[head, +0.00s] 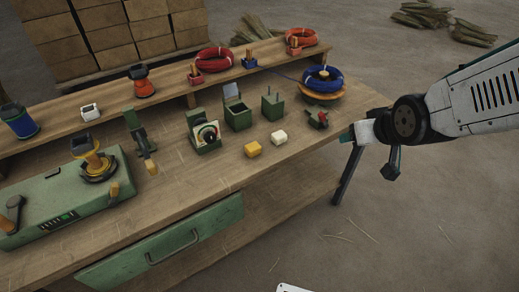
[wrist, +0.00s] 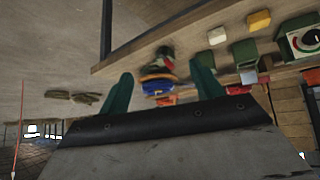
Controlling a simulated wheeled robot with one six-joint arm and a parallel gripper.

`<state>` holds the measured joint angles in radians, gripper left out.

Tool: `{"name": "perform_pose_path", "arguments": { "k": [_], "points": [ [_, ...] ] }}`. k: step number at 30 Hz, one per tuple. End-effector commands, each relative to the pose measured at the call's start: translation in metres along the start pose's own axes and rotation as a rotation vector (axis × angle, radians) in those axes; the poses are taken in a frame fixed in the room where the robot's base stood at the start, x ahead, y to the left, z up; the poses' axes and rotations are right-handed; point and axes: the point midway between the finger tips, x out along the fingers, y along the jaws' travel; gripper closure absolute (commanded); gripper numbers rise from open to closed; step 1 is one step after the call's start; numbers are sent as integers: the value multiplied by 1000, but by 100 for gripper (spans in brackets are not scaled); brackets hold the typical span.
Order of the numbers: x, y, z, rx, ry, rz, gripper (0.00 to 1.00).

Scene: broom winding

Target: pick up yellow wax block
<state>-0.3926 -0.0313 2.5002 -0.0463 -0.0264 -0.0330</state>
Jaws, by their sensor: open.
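The yellow wax block (head: 253,149) is a small cube on the wooden workbench, in front of the green boxes and left of a white block (head: 279,137). In the wrist view, which looks upside down, the yellow block (wrist: 258,20) shows near the top, right of the white block (wrist: 217,36). My gripper (head: 392,160) is beyond the bench's right edge, well to the right of the yellow block. In the wrist view its two green fingers (wrist: 162,92) stand wide apart with nothing between them.
The workbench (head: 200,190) has a green dial box (head: 205,137), open green box (head: 238,115) and a small red-and-green tool (head: 318,119) near the blocks. A blue coil (head: 322,80) sits on an orange turntable at the right end. The bench front near the yellow block is clear.

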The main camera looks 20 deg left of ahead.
Motion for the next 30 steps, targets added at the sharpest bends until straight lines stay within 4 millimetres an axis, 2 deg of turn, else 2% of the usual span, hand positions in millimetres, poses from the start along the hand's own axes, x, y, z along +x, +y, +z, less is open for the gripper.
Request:
{"name": "perform_pose_path", "arguments": {
  "k": [1,6,9,13,16,20,30],
  "points": [
    [24,-23,-1,-38,37,-41,35],
    [83,-97,-4,-132,223,-162,35],
    [105,-137,3,-168,315,-233,35],
    [119,-176,14,-194,409,-308,35],
    [124,-193,21,-203,454,-344,35],
    [129,-203,22,-206,481,-364,35],
    [162,-221,7,-205,484,-365,35]
  ]
}}
